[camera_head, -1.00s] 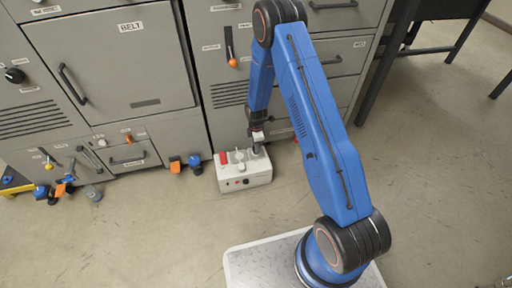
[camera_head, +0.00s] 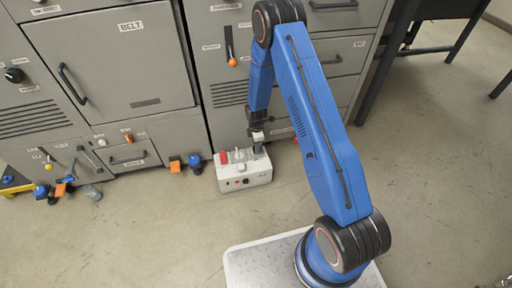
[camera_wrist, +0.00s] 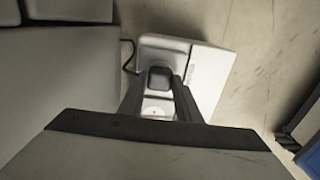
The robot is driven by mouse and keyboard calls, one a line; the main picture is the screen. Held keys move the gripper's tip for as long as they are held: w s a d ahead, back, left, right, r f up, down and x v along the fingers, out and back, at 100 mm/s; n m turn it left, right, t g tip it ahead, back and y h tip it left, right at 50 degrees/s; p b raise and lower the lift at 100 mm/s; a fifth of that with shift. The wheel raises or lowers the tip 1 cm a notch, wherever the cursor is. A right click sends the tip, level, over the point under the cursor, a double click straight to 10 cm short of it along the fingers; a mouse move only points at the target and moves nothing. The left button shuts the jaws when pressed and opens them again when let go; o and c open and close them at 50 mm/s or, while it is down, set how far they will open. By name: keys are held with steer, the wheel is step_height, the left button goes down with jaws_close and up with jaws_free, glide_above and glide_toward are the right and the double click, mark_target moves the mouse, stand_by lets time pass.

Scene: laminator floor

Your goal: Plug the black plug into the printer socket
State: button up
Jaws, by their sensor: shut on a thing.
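My gripper (camera_head: 257,143) is at the end of the blue arm, pointing down over the right part of a white socket box (camera_head: 245,180) on the floor. In the wrist view, the two fingers of my gripper (camera_wrist: 163,86) are shut on a dark, squarish plug (camera_wrist: 160,77). The white box (camera_wrist: 207,78) lies below it, with a pale round socket (camera_wrist: 156,108) showing between the fingers. A dark cord runs left of the plug. Whether the plug sits in a socket or just above the box cannot be told. Small lettering on the box is unreadable.
Grey cabinets (camera_head: 110,60) stand close behind the box. An orange and blue item (camera_head: 195,163) lies to its left, and several coloured parts (camera_head: 62,186) lie farther left. A dark table (camera_head: 405,45) stands at the right. The floor in front is clear.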

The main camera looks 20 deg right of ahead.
steer(key=shift+f, duration=0.2)
stand_by(0.3)
steer(key=o, duration=1.6)
steer(key=shift+r, duration=0.1)
steer(key=shift+r, duration=3.4)
